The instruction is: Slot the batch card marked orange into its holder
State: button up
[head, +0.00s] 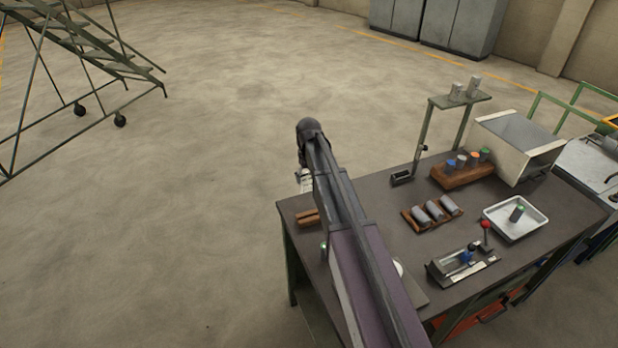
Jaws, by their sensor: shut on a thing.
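My arm runs up from the bottom of the head view, over the left part of the workbench (385,200). Its far end bends down behind the arm itself, and I cannot make out my gripper's fingers there. A small pale piece shows beside the arm's far end, too small to identify. No card marked orange can be made out. A small brown wooden block (308,217) lies at the bench's left edge, partly covered by my arm. I cannot tell whether it is a card holder.
A wooden rack (465,176) holds several coloured-top cylinders. A wooden tray (411,222) holds three grey cylinders. A white tray (488,221) holds a green-topped one. A clamp fixture (447,275), a post shelf (459,100) and a metal box (519,146) stand around.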

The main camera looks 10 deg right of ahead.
aim_at(309, 186)
jog(key=shift+f, duration=0.15)
notch_tip(309, 186, down, 4)
jog(key=b, duration=0.4)
jog(key=shift+s, duration=0.15)
dwell(0.4)
